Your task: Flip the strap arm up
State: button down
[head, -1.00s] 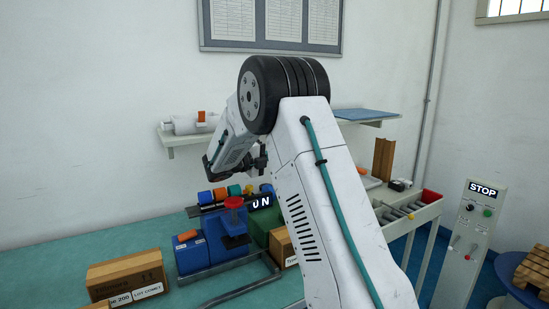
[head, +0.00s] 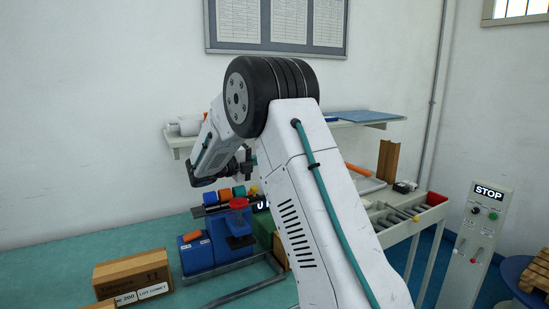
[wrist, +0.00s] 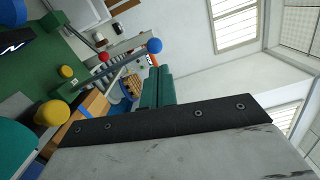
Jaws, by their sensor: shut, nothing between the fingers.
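A grey bar with a blue ball end (wrist: 155,46), likely the strap arm (wrist: 112,70), rises at a slant from a green base (wrist: 70,88) in the wrist view. I cannot make it out in the head view, where my arm covers that part of the bench. My gripper (head: 248,162) is raised above the back of the bench in the head view. In the wrist view its teal fingers (wrist: 154,86) are shut together and empty, in front of the bar and below its ball. I cannot tell whether they touch it.
A blue fixture (head: 197,253) with a red round top stands on the teal bench (head: 75,265), beside cardboard boxes (head: 133,276). A wall shelf (head: 180,140) is close behind my gripper. A STOP panel (head: 478,235) stands right.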

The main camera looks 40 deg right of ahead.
jog(key=a, duration=0.3)
jog(key=shift+w+a, duration=0.2)
jog(key=shift+w, duration=0.1)
jog(key=s+a+r+m+y, duration=0.1)
jog(key=s+a+m+y, duration=0.3)
jog(key=s+m, duration=0.55)
jog(key=s+a+r+m+y, duration=0.2)
jog(key=s+a+m+y, duration=0.4)
jog(key=s, duration=0.7)
jog(key=s+a+f+m+t+y, duration=0.2)
jog(key=s+a+f+m+y, duration=0.1)
jog(key=s+a+m, duration=0.4)
jog(key=s+a+f+m+t+y, duration=0.2)
jog(key=s+a+f+m+y, duration=0.2)
jog(key=s+a+m, duration=0.3)
jog(key=s+m+y, duration=0.1)
jog(key=s+m, duration=0.2)
jog(key=s, duration=0.1)
jog(key=shift+a, duration=0.15)
jog(key=shift+f, duration=0.1)
